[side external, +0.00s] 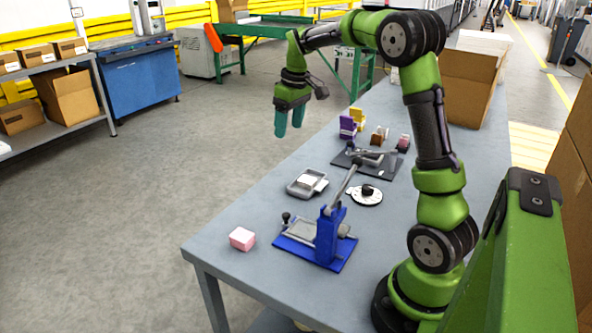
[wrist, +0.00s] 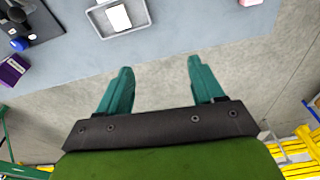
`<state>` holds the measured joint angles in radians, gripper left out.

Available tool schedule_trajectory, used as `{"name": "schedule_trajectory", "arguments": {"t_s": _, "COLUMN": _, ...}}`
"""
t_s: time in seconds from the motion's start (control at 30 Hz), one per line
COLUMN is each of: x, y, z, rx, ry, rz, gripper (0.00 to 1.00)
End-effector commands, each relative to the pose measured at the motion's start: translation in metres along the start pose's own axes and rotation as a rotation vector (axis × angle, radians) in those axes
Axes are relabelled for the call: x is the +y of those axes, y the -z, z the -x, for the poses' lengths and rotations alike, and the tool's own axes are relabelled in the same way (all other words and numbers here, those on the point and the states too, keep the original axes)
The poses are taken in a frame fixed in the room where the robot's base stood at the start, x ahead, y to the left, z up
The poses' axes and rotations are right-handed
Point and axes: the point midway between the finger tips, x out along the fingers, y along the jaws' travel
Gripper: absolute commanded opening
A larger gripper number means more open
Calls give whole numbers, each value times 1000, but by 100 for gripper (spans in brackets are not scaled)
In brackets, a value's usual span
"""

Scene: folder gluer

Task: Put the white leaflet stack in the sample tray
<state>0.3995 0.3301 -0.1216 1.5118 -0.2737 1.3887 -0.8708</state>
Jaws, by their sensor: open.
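The white leaflet stack (side external: 306,180) lies inside a small grey tray (side external: 294,190), which looks like the sample tray, near the table's left edge. In the wrist view the white stack (wrist: 118,17) lies flat within the rim of the tray (wrist: 94,20), at the top. My gripper (side external: 290,128) is open and empty, raised above and beyond the tray, out past the table's left edge. In the wrist view its teal fingers (wrist: 160,66) are spread wide with nothing between them, apart from the tray and the stack.
A pink block (side external: 242,239) sits at the table's near left corner. A blue press (side external: 328,236), a white disc (side external: 365,195) and a dark fixture (side external: 368,161) stand close by. Purple (side external: 347,127) and yellow (side external: 358,117) holders stand farther back. A cardboard box (side external: 468,95) stands at the far end.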

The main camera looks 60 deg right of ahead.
Motion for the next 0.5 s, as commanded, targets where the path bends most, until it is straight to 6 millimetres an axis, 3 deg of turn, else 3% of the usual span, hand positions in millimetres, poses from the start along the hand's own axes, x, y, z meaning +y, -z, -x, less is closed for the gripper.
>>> {"name": "schedule_trajectory", "arguments": {"t_s": 0.03, "x": -28, "y": -9, "z": 18, "rx": 47, "ry": 9, "rz": -12, "gripper": 67}}
{"name": "schedule_trajectory", "arguments": {"t_s": 0.23, "x": -121, "y": -58, "z": 59, "rx": 211, "ry": 72, "rz": -100, "gripper": 67}}
{"name": "schedule_trajectory", "arguments": {"t_s": 0.4, "x": -180, "y": -116, "z": 69, "rx": 327, "ry": 154, "rz": -176, "gripper": 67}}
{"name": "schedule_trajectory", "arguments": {"t_s": 0.5, "x": -203, "y": -147, "z": 66, "rx": 378, "ry": 203, "rz": -218, "gripper": 67}}
